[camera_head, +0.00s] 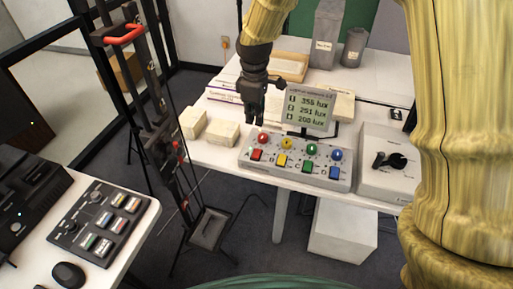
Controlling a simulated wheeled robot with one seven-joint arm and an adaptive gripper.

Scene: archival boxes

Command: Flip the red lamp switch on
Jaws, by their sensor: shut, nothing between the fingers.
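The red lamp switch (257,155) is a red square rocker at the left end of a grey control panel (296,167). A red round lamp (263,139) sits just behind it. Yellow (285,160), green (308,166) and blue (334,173) switches follow to the right, each with a round lamp of its colour behind it. My gripper (255,121) is dark, shut and empty. It points down above the back left of the panel, near the red lamp, and appears apart from the red switch. The switch's exact position is too small to tell.
A display (306,106) reading 355, 251 and 200 lux stands behind the panel. Two cream boxes (221,134) lie to the left. A grey box with a black knob (390,163) stands to the right. Another table at lower left holds a button console (98,221).

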